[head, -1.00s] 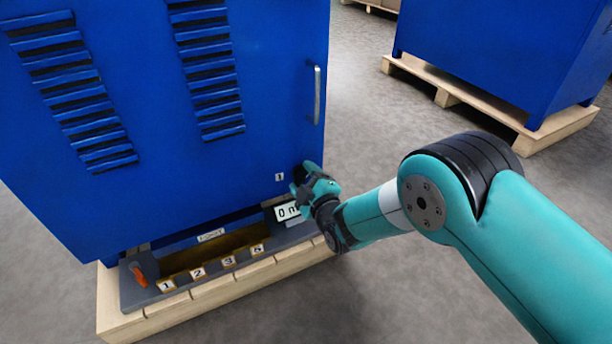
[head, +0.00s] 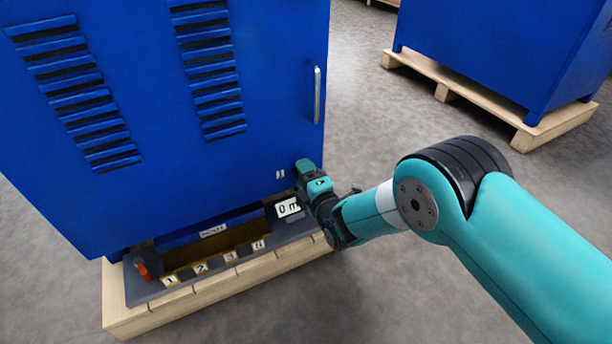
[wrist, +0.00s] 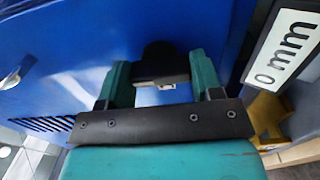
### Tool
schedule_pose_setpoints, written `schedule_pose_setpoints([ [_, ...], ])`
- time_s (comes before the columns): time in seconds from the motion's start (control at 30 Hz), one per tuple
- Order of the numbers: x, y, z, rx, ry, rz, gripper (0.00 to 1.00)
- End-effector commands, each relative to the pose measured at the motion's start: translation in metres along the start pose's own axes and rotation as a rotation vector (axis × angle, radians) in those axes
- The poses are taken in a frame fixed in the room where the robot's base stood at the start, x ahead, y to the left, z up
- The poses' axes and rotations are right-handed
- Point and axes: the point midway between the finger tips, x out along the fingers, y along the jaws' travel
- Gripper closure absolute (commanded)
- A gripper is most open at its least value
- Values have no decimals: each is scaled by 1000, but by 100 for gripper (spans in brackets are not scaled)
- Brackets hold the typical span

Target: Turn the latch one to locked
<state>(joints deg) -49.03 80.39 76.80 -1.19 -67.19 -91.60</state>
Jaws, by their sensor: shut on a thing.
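My gripper (head: 309,176) is at the lower right corner of the blue cabinet door (head: 250,130). In the wrist view its two teal fingers (wrist: 162,85) are shut on a dark knob-like latch (wrist: 160,62) on the blue door. In the head view the gripper hides the latch. A small white label (head: 280,174) is on the door just left of the gripper; its mark is blurred now. I cannot tell the latch's exact angle.
A "0 mm" display (head: 288,207) is just below the gripper. A dark base with an orange lever (head: 143,270) and numbered slots (head: 200,268) lies along the cabinet's foot on a wooden pallet (head: 150,318). A door handle (head: 317,95) is above. Another blue cabinet (head: 500,50) stands at right.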

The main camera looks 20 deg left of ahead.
Motion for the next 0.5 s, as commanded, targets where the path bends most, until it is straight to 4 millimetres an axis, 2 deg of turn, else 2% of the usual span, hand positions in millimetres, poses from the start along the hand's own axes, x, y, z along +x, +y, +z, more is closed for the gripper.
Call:
schedule_pose_setpoints([
  [0.4, 0, -1, -3, -7, 5, -2, 64],
  [0.43, 0, -1, -3, -7, 5, -2, 34],
  [0.5, 0, -1, -2, -7, 4, -1, 18],
])
